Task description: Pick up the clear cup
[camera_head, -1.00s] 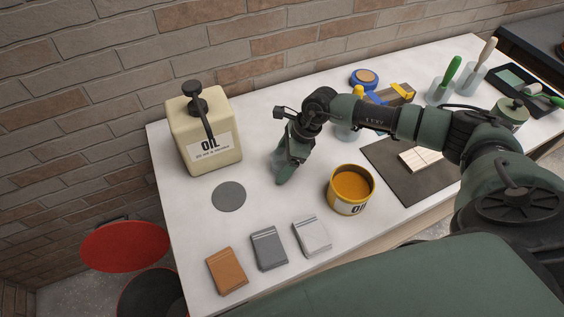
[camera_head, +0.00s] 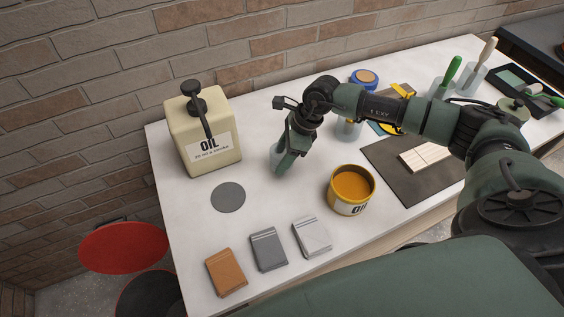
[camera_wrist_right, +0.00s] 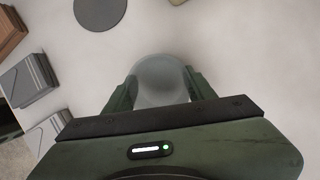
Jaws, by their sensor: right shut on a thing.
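The clear cup (camera_wrist_right: 161,78) shows in the right wrist view between the two green fingers of my right gripper (camera_wrist_right: 158,92). It is see-through and round, and its lower part in that picture is covered by the gripper body. In the head view the cup (camera_head: 275,157) shows only as a pale edge beside my right gripper (camera_head: 284,166), which hides most of it. My right gripper is shut on the cup, at or just above the white table; the exact height is hard to tell. My left gripper is not in view.
A cream oil can (camera_head: 204,140) stands behind left on the white table (camera_head: 200,240). A grey disc (camera_head: 228,197) lies before it. A yellow-rimmed tin (camera_head: 350,190) stands right of the gripper. Orange (camera_head: 226,271), grey (camera_head: 268,249) and white (camera_head: 312,237) blocks lie at the front.

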